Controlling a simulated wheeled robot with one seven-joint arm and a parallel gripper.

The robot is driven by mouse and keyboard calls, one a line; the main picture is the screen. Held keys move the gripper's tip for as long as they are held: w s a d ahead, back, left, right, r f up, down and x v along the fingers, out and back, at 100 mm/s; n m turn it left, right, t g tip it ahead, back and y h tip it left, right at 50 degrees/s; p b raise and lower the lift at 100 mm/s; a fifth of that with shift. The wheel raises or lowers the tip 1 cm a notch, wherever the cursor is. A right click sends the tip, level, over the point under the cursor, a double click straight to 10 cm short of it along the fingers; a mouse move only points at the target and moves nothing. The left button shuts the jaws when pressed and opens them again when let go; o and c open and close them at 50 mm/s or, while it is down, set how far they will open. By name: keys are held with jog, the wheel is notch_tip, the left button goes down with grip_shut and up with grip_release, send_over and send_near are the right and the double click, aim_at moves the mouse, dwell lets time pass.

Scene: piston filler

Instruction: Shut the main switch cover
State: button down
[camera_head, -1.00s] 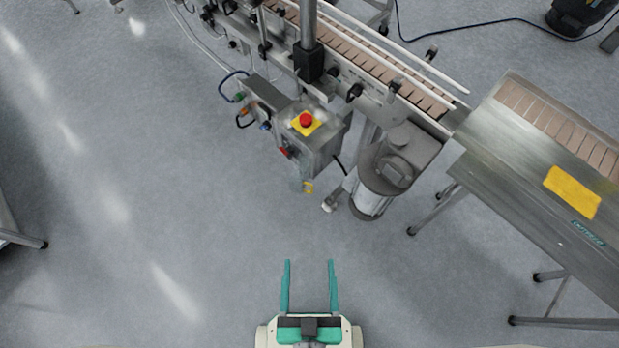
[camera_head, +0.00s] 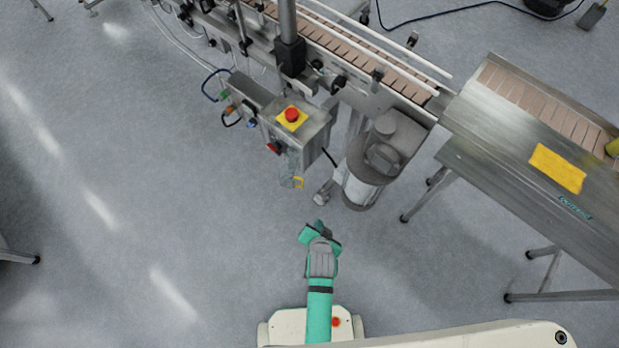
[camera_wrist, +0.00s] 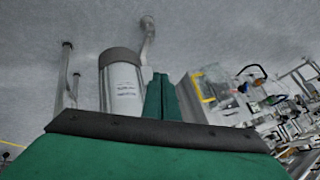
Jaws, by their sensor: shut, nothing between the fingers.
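The main switch cover (camera_head: 291,168) is a clear flap with a yellow edge piece, hanging out from the lower front of the grey control box (camera_head: 297,130). It appears swung open. In the wrist view the clear cover (camera_wrist: 214,84) with its yellow edge shows just right of my fingers. My gripper (camera_wrist: 161,97) is shut and empty, its green fingers together. In the head view my green and grey arm end (camera_head: 320,236) is below the box and the cover, apart from both.
A red emergency stop button (camera_head: 291,115) on a yellow plate tops the box. A cylindrical motor (camera_head: 371,175) stands close to its right. The conveyor (camera_head: 365,62) runs behind, and a steel table (camera_head: 520,165) stands at right.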

aim_at(296, 171)
jog(key=w+d+f+m+g+y, duration=0.1)
jog(key=w+m+g, duration=0.1)
jog(key=w, duration=0.4)
jog(key=w+d+f+m+g, duration=0.1)
jog(key=w+d+m+g, duration=0.1)
jog(key=w, duration=0.4)
jog(key=w+d+r+m+g+y, duration=0.15)
jog(key=w+r+m+g, duration=0.25)
jog(key=w+r, duration=0.5)
jog(key=s+a+f, duration=0.2)
jog(key=a+f, duration=0.4)
jog(key=f, duration=0.2)
jog(key=shift+s+a+f+y, duration=0.25)
jog(key=shift+f+y, duration=0.15)
jog(key=shift+y, duration=0.05)
jog(key=shift+d, duration=0.15)
